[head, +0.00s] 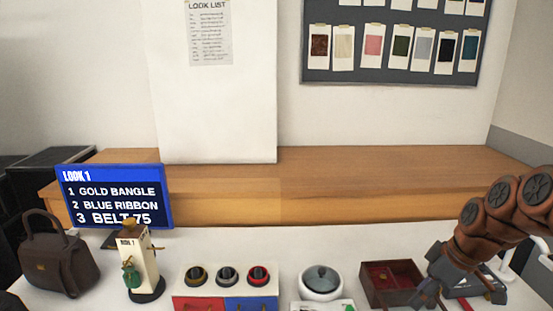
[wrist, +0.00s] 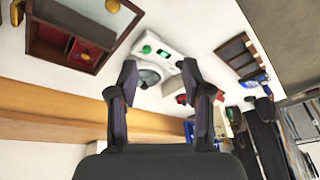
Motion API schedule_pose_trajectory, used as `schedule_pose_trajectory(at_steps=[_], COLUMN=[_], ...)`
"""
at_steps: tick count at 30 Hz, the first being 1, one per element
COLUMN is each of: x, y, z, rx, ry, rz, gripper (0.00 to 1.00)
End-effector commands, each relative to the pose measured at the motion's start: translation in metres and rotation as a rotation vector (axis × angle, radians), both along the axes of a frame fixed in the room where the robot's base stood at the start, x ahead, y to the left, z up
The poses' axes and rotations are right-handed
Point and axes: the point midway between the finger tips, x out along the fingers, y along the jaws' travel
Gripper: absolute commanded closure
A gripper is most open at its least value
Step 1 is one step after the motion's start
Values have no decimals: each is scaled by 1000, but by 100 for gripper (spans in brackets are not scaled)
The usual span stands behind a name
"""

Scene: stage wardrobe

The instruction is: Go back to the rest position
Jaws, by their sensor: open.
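My gripper (head: 466,288) is at the right of the head view, above the white table (head: 240,240), beside the dark red-lined box (head: 372,270). In the wrist view my gripper (wrist: 160,78) has its two dark fingers apart with nothing held between them. Beyond the fingertips a white device (wrist: 158,50) with a green button and a small display shows on the table. The arm and gripper partly hide what stands under them in the head view. The red-lined box also shows in the wrist view (wrist: 40,46), at upper left.
From the left stand a dark handbag (head: 60,265), a blue screen (head: 115,196), a cream stand (head: 138,262), a row of three dark knobs (head: 227,275) and a white lidded pot (head: 320,284). A wooden ledge (head: 380,180) runs behind. The air above the table's middle is clear.

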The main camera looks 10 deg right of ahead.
Motion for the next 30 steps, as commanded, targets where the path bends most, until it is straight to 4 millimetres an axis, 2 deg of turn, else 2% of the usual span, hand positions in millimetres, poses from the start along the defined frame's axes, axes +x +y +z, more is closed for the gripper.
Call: schedule_pose_trajectory(at_steps=[1,6,9,12,16,21,25,30], x=[-6,-42,-71,-103,-146,-189,-205,-210], y=[29,105,138,162,181,189,188,188], z=[9,19,20,19,14,6,2,1], rx=[-6,-34,-63,-104,-156,-207,-225,-228], ry=[34,163,235,298,367,421,441,445], rz=[4,-75,-146,-237,-376,-541,-617,-642], gripper=[51,51,51,51,51,51,51,51])
